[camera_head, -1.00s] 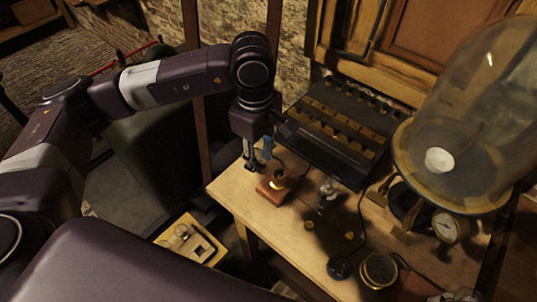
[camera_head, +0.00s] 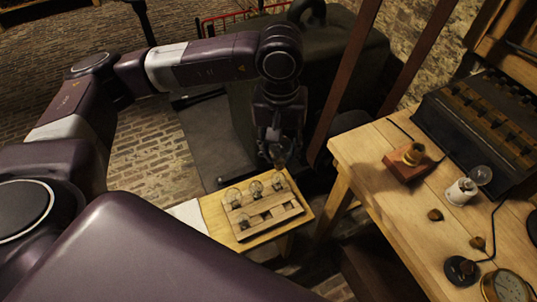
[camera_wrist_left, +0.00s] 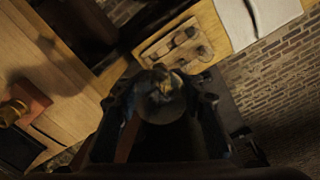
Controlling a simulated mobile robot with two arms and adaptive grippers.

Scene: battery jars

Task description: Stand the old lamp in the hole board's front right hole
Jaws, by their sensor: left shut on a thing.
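My left gripper (camera_head: 281,148) is shut on the old lamp (camera_head: 280,160), a small glass bulb, and hangs just above the back right part of the hole board. In the left wrist view the lamp (camera_wrist_left: 160,88) shows between the fingers. The wooden hole board (camera_head: 262,226) lies on a small wooden stand and also shows in the left wrist view (camera_wrist_left: 150,54). Bulbs stand along its back row. The lamp appears clear of the board. My right gripper is not in view.
White paper (camera_head: 188,214) lies at the stand's left. The workbench (camera_head: 372,150) to the right holds a red-brown block (camera_head: 408,172) with a brass socket, a white-based bulb (camera_head: 461,191) and a dark slotted box (camera_head: 480,125). A dark gap separates bench and stand.

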